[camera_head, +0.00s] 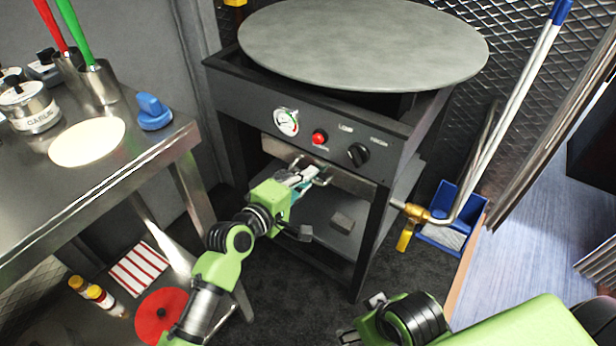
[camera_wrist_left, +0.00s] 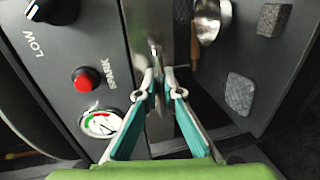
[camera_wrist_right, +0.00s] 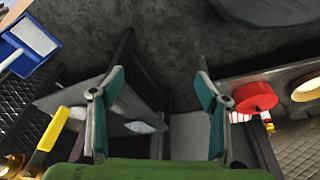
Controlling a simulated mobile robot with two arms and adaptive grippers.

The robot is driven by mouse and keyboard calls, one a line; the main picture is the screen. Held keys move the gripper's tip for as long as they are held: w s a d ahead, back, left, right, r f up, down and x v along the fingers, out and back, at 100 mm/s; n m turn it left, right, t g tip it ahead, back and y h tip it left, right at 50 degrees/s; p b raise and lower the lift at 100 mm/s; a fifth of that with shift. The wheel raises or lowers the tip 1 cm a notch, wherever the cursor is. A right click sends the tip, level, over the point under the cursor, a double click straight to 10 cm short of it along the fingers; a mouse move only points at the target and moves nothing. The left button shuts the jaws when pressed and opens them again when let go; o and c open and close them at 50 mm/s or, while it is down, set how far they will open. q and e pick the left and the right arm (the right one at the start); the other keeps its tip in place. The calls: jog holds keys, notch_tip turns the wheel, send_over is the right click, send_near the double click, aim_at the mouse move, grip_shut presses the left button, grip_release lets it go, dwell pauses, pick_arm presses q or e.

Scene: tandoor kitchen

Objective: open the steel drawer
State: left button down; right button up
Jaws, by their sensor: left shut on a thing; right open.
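The steel drawer (camera_head: 352,181) is a narrow metal front under the black control panel of the griddle stand, with a bar handle (camera_head: 325,181) on it. Its front shows as a pale strip in the left wrist view (camera_wrist_left: 138,25). My left gripper (camera_head: 305,178) is at the handle, its fingertips closed around the bar; it also shows in the left wrist view (camera_wrist_left: 158,82). The fingers hide part of the handle. I cannot tell how far the drawer is out. My right gripper (camera_wrist_right: 155,90) is open and empty, low over the floor, away from the drawer.
A round griddle plate (camera_head: 365,45) tops the stand. The panel carries a gauge (camera_head: 286,121), a red button (camera_head: 320,137) and a knob (camera_head: 358,155). A grey block (camera_head: 342,222) lies on the lower shelf. A steel table (camera_head: 90,185) stands left; a blue dustpan (camera_head: 452,215) is right.

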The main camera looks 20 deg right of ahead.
pick_arm(q)
jog(key=shift+a, duration=0.1)
jog(key=f+p+v, duration=0.2)
jog(key=v, duration=0.8)
jog(key=f+p+v, duration=0.2)
jog(key=v, duration=0.9)
jog(key=shift+s+a+f+p, duration=0.25)
jog(key=shift+s+a+p, duration=0.15)
jog(key=shift+a, duration=0.1)
pick_arm(e)
notch_tip(320, 180, down, 17)
jog(key=s+a+g, duration=0.1)
jog(key=s+a, duration=0.1)
jog(key=shift+s, duration=0.3)
jog(key=shift+r, duration=0.1)
pick_arm(q)
jog(key=c, duration=2.2)
grip_release()
jog(key=shift+w, duration=0.1)
pick_arm(e)
jog(key=shift+w, duration=0.1)
